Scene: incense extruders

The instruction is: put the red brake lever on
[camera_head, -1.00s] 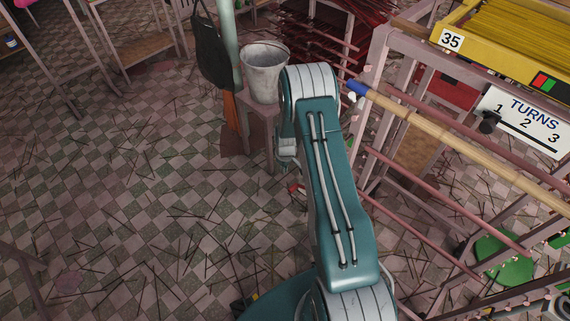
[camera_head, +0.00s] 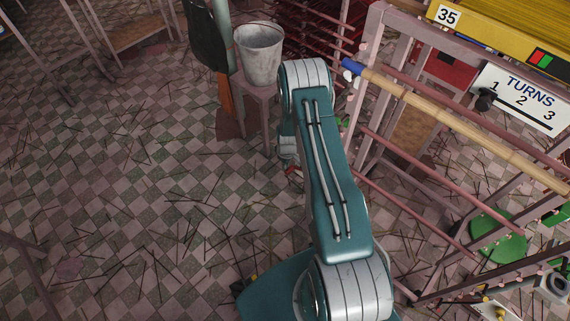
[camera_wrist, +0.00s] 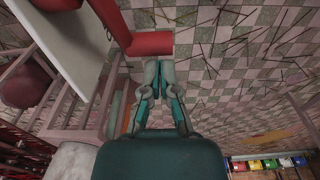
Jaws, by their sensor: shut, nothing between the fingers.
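In the wrist view a thick red bar with a rounded end (camera_wrist: 150,44), which looks like the red brake lever, lies just beyond my fingertips. It runs up and left beside a pale panel. My gripper (camera_wrist: 159,70) is shut and empty, with its tips close to the red end; I cannot tell whether they touch it. In the head view my arm hides most of the gripper, and only a small red patch (camera_head: 292,170) shows beside the arm; I cannot tell whether it is the same lever.
A grey bucket (camera_head: 258,56) stands on a pink stool behind my arm. A pink frame with a bamboo roller (camera_head: 450,120) and a TURNS board (camera_head: 521,98) stands close on the right. The checkered floor at left is open, strewn with thin sticks.

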